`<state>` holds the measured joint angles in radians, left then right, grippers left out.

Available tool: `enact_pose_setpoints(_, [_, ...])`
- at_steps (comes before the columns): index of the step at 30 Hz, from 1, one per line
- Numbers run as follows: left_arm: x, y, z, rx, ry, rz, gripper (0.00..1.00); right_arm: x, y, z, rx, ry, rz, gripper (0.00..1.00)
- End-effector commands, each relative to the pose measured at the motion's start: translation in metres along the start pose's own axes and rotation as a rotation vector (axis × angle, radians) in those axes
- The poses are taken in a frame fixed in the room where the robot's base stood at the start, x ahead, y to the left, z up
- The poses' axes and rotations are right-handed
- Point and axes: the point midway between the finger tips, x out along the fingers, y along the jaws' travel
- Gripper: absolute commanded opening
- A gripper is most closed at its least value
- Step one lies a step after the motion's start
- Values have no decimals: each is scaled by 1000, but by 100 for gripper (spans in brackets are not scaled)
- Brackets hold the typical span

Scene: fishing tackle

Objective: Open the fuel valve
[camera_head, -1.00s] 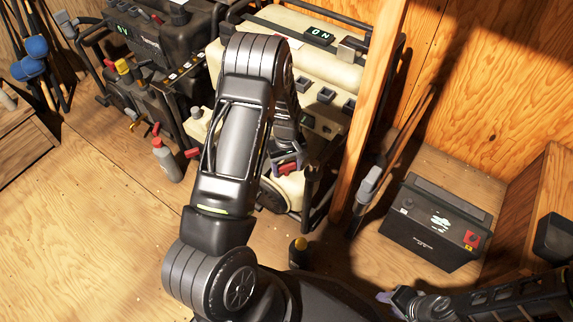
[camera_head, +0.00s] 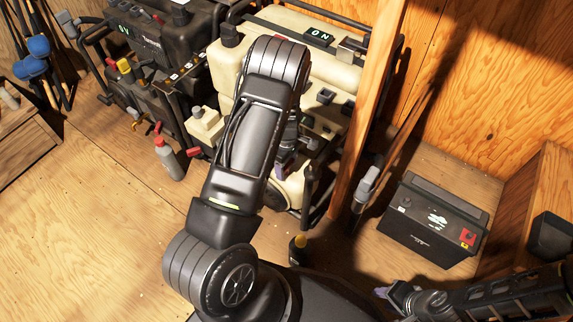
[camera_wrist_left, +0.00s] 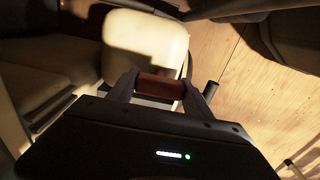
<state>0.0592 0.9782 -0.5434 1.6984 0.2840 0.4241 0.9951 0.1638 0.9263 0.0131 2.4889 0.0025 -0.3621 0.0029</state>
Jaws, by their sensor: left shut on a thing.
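The cream generator (camera_head: 335,72) stands at the upper middle, with a lit "ON" display on top. My left arm crosses in front of it. My left gripper (camera_head: 284,168) is at the generator's lower front, mostly behind my forearm. In the left wrist view, my left gripper (camera_wrist_left: 159,92) is shut on a red valve handle (camera_wrist_left: 160,84), which lies crosswise between the two fingers. I take it to be the fuel valve's handle; the valve body is hidden. My right gripper (camera_head: 392,293) is low at the right, near the floor; whether its fingers are apart is unclear.
A black generator (camera_head: 165,45) stands to the left, with a grey bottle (camera_head: 169,160) on the floor before it. A wooden post (camera_head: 368,110) rises right of the cream generator. A black battery (camera_head: 434,220) stands at the right. The left floor is clear.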

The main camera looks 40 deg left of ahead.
Motion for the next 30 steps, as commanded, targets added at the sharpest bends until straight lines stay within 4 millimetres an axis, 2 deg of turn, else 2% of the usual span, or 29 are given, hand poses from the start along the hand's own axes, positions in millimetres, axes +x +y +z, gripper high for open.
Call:
enact_pose_setpoints(10, [0, 0, 0, -7, -1, 0, 18, 0, 0, 0, 0, 0, 0, 36])
enact_pose_setpoints(11, [0, 0, 0, -7, -1, 0, 60, 0, 0, 0, 0, 0, 0, 36])
enact_pose_setpoints(18, [0, 0, 0, -5, -1, 0, 79, 0, 0, 0, 0, 0, 0, 36])
enact_pose_setpoints(26, [-1, 0, 0, -5, -1, 0, 80, 0, 0, 0, 0, 0, 0, 36])
enact_pose_setpoints(30, [-10, 1, 0, -4, 0, 2, 80, -4, -2, 1, -1, -2, -1, 36])
